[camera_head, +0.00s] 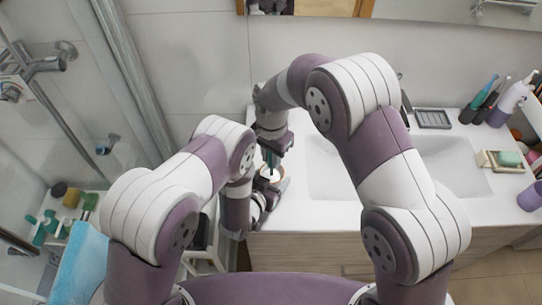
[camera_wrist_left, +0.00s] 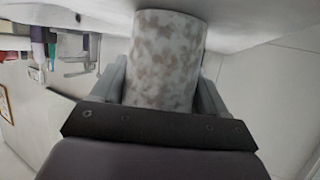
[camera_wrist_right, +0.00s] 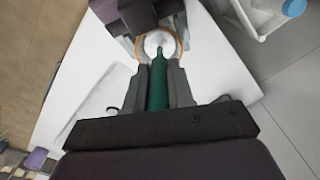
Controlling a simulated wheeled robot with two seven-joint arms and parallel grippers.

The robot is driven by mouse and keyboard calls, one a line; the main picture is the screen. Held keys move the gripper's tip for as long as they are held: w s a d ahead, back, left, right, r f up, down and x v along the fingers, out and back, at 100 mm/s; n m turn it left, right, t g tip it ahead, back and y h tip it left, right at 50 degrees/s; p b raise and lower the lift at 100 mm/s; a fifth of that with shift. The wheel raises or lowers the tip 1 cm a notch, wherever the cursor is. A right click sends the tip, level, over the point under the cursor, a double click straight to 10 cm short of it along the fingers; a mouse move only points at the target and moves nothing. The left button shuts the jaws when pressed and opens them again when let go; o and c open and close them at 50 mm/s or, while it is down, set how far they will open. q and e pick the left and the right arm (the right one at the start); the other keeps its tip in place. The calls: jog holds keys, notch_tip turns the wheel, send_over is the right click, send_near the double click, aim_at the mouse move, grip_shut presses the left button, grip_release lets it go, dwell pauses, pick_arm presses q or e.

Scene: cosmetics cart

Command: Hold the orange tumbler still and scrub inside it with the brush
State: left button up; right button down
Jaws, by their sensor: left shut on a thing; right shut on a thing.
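The tumbler (camera_head: 279,172) stands upright at the left end of the white counter. In the left wrist view its outer wall (camera_wrist_left: 165,58) is pale with grey-brown mottling. In the right wrist view its rim (camera_wrist_right: 177,41) is orange and its inside white. My left gripper (camera_head: 268,192) is shut around the tumbler's side, low near the counter. My right gripper (camera_head: 272,148) is above the tumbler, shut on the brush (camera_wrist_right: 157,85), a dark green handle. The brush points down into the tumbler's mouth; how deep its tip reaches I cannot tell.
The white sink basin (camera_head: 327,170) lies right of the tumbler, partly hidden by my right arm. A soap dish (camera_head: 500,161), a dark tray (camera_head: 432,119) and bottles (camera_head: 508,104) stand farther right. A shelf with green items and a blue towel (camera_head: 80,262) are at left.

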pick_arm(q)
jog(key=o, duration=1.1)
jog(key=v, duration=0.7)
jog(key=shift+s+a, duration=0.15)
